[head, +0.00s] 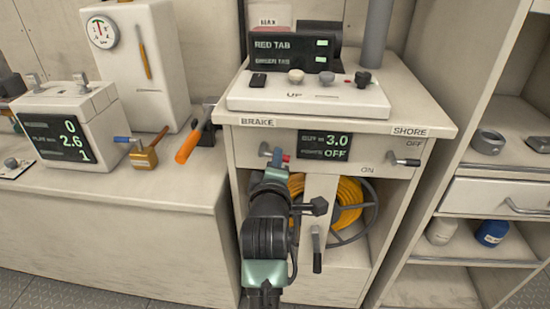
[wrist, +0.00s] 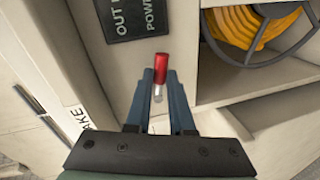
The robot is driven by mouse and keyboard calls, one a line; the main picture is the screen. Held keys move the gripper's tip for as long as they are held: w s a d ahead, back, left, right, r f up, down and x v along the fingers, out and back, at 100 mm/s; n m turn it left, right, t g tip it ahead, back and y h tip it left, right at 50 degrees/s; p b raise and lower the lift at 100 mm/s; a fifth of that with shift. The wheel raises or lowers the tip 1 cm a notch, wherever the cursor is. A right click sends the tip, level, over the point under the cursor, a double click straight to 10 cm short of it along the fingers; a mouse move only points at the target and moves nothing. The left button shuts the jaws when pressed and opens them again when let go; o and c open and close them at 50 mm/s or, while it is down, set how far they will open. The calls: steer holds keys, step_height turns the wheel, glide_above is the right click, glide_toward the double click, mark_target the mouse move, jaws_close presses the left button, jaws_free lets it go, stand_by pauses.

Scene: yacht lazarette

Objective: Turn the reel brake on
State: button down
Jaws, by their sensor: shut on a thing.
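The reel brake lever has a red grip (head: 286,158) and sits under the BRAKE label (head: 257,122) on the front of the white cabinet. In the wrist view its red grip (wrist: 161,66) sticks out past my fingertips, with a short bright metal shaft between them. My gripper (head: 277,156) is shut on the lever; its two blue-grey fingers (wrist: 160,84) stand on either side of it. My arm and fingers hide part of the lever and its mount in the head view.
A display (head: 324,146) right of the lever reads 3.0 and OFF. Below it, an orange hose reel (head: 348,203) sits in an open bay with a hanging black-handled lever (head: 317,255). A SHORE switch (head: 404,161) is at right.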

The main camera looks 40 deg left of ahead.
steer(key=shift+r+n+p, duration=0.35)
steer(key=shift+n+p, duration=0.25)
steer(key=shift+n, duration=0.4)
steer(key=shift+t+h, duration=0.3)
steer(key=c, duration=0.8)
jaws_free()
steer(key=shift+s, duration=0.1)
steer(key=p+v, duration=0.1)
steer(key=v, duration=1.1)
steer(key=shift+s+d+r, duration=0.2)
steer(key=shift+s+d, duration=0.05)
steer(key=shift+s, duration=0.05)
